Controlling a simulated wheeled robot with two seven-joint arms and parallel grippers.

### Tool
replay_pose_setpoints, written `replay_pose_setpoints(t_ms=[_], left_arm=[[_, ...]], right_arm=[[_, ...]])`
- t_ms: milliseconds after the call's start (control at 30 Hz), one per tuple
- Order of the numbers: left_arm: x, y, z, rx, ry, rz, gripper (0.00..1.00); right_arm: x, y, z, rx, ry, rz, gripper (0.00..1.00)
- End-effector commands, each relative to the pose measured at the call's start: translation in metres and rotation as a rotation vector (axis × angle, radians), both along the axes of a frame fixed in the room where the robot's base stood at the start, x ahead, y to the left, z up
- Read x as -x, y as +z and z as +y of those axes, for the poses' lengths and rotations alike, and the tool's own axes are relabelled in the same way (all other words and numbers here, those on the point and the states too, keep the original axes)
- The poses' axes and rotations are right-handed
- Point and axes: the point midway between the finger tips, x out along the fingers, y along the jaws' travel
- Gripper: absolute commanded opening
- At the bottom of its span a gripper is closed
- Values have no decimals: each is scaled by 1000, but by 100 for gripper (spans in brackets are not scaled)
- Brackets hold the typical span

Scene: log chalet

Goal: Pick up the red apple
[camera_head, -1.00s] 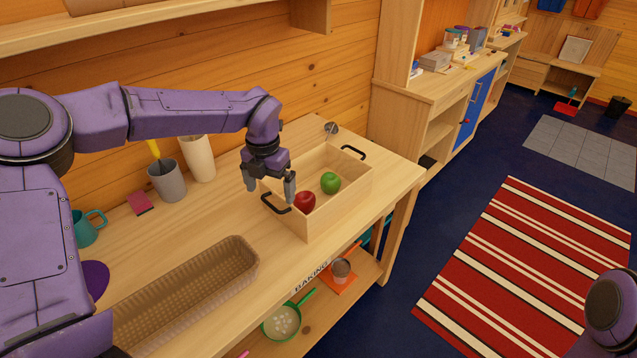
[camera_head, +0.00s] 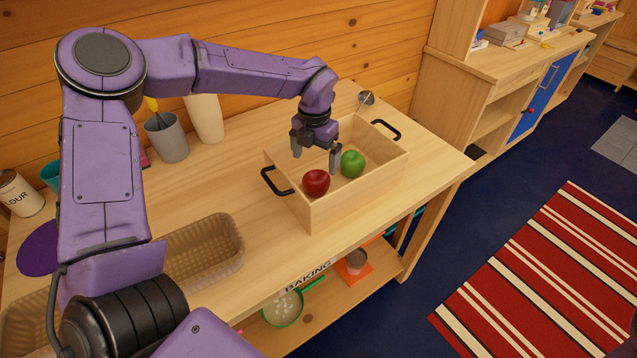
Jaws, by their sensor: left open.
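The red apple (camera_head: 316,182) lies in the near left part of a light wooden crate (camera_head: 350,205) with black handles, on the wooden counter. A green apple (camera_head: 352,163) lies in the same crate, to the right of the red one. My left gripper (camera_head: 316,162) is open and empty, over the crate. Its fingers point down, one behind and left of the red apple, the other between the two apples in the picture. I cannot tell whether a finger touches either apple. My right gripper is out of view.
A beige woven basket (camera_head: 213,250) stands on the counter to the left, partly behind my arm. A grey cup (camera_head: 166,138) and a white vase (camera_head: 206,118) stand near the wall. A lower shelf holds a green strainer (camera_head: 284,306). Open floor and a striped rug (camera_head: 560,290) lie right.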

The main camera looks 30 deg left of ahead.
Motion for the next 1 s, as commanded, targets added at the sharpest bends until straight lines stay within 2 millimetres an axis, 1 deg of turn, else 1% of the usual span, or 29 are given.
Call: replay_pose_setpoints(t_ms=[33,100,167,267,367,400,500,600,767,800,867,900,933,967,1000], left_arm=[[1,-8,0,0,-1,5,100],[1,-19,0,-1,0,5,100],[1,-26,0,-1,0,4,100],[2,-37,0,-2,0,4,100],[5,-54,-2,-1,0,6,100],[5,-62,-2,-1,0,6,100],[4,-77,-2,-1,0,3,100],[4,-83,-2,0,0,2,100],[4,-83,-2,0,1,1,100],[4,-83,-2,0,1,1,87],[4,-83,-2,0,1,0,67],[4,-83,-2,0,1,0,54],[4,-83,-2,0,1,0,45],[4,-83,-2,0,1,0,41],[3,-82,-2,0,1,0,41]], right_arm=[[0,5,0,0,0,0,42],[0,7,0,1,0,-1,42],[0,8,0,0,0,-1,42],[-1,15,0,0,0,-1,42],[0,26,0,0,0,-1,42],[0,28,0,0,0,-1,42],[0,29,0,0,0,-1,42],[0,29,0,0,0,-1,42],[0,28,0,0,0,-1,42],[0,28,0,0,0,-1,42],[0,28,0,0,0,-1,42],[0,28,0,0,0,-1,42],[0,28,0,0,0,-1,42],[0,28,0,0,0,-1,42],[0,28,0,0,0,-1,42]])
